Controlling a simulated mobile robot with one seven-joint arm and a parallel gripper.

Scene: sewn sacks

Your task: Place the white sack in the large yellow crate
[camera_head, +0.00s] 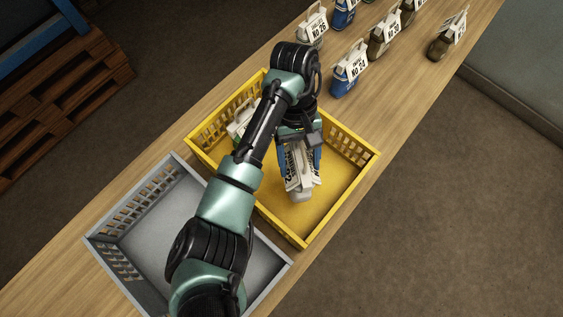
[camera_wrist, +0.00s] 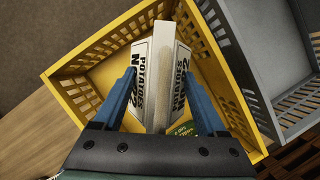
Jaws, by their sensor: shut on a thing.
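The white sack (camera_head: 302,184) has black lettering and is between the blue fingers of my gripper (camera_head: 300,162). My gripper is shut on it and holds it inside the walls of the large yellow crate (camera_head: 361,152). I cannot tell whether the sack's base touches the crate floor. In the wrist view the white sack (camera_wrist: 152,75) shows its folded top between the fingers (camera_wrist: 158,100), with the yellow crate (camera_wrist: 75,68) around it. My arm hides part of the crate in the head view.
Another pale sack (camera_head: 240,120) with some green stands in the yellow crate, partly behind my arm. A grey crate (camera_head: 135,250) stands beside it. Several labelled sacks, including a blue one (camera_head: 347,75), stand farther along the table (camera_head: 400,107). A wooden pallet (camera_head: 60,90) is at left.

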